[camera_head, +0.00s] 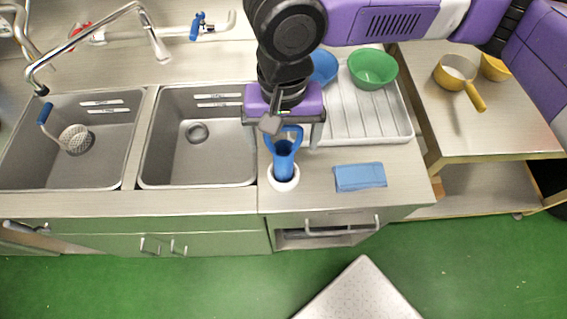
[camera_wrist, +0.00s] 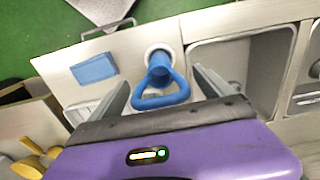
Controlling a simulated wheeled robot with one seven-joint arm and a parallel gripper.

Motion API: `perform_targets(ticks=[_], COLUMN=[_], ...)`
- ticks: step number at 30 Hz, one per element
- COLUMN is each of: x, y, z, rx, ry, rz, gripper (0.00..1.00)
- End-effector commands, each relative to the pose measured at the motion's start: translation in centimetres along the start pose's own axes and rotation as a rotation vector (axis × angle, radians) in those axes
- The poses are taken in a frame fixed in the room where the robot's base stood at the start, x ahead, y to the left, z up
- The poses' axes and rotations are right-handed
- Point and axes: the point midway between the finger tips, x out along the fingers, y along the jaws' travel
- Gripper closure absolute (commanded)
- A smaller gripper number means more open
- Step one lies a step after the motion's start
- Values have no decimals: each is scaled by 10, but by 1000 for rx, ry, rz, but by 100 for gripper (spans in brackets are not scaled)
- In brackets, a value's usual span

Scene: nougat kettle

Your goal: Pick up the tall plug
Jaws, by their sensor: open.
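The tall plug (camera_head: 284,163) is blue with a loop handle at its top. It stands upright in a white round fitting (camera_head: 283,185) in the counter to the right of the sinks. My gripper (camera_head: 283,140) is open above and around its handle, with a finger on either side. In the wrist view, the plug (camera_wrist: 160,78) shows between the two spread fingers of my gripper (camera_wrist: 160,82), its loop nearest my palm. I see no contact between fingers and plug. The plug's lower end is hidden inside the fitting.
A folded blue cloth (camera_head: 360,177) lies right of the plug. A drying rack (camera_head: 390,128) with a green bowl (camera_head: 373,69) and a blue bowl (camera_head: 323,68) stands behind. Two steel sinks (camera_head: 197,180) lie left; one holds a strainer (camera_head: 75,139).

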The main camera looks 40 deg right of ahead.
Motion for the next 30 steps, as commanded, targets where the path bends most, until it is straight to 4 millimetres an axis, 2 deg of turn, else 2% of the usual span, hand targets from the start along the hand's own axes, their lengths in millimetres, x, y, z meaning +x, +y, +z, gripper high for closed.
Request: perform_targets(ticks=[1,2,12,15,25,30], x=[0,0,0,0,-3,-15], y=[0,0,0,0,0,0], z=[0,0,0,0,0,-1], rx=[0,0,0,0,0,1], ry=[0,0,1,1,1,3], rz=[0,0,0,0,0,-1], gripper=[11,17,83,100,100,100])
